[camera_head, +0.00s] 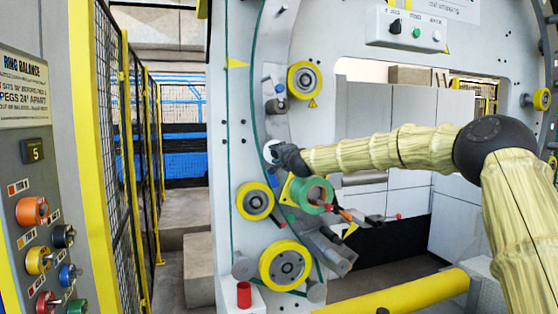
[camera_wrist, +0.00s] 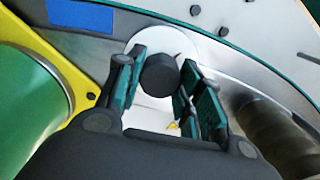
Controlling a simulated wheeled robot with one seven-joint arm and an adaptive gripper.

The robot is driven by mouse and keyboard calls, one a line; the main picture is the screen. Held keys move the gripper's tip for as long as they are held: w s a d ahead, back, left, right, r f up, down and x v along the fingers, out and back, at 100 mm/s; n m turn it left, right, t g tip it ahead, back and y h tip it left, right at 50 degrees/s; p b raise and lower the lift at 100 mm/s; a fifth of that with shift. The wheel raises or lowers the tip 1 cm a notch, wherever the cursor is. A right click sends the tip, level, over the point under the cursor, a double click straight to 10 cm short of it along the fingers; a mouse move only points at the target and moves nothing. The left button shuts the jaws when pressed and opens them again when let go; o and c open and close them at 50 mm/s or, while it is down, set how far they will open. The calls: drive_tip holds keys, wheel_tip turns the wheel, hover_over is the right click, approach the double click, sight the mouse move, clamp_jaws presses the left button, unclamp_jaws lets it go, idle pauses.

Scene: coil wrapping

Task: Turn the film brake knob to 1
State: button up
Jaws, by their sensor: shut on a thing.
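The film brake knob is a dark, faceted knob (camera_wrist: 158,75) on a round white dial (camera_wrist: 178,42) with a small red mark, in the wrist view. My gripper (camera_wrist: 164,82) has its two green-padded fingers on either side of the knob and is shut on it. In the head view the white dial (camera_head: 268,151) shows at the left of my gripper (camera_head: 278,152), on the machine's ring frame. The knob itself is hidden there by the gripper. The dial's numbers are not readable, so the knob's setting cannot be told.
A green film roll (camera_head: 312,194) on a yellow plate sits just below my gripper; it is close on the left in the wrist view (camera_wrist: 30,115). Yellow-rimmed wheels (camera_head: 285,265) surround it. A control panel (camera_head: 38,215) with coloured knobs stands at the far left.

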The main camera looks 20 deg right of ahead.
drive_tip(key=shift+f+n+b, duration=0.2)
drive_tip(key=shift+n+b, duration=1.95)
drive_tip(key=shift+n, duration=2.05)
drive_tip(key=o, duration=1)
drive_tip(key=shift+r, duration=0.1)
drive_tip(key=shift+s+r, duration=0.1)
drive_tip(key=s, duration=1.1)
drive_tip(key=shift+s+d, duration=0.25)
drive_tip(key=shift+s, duration=0.15)
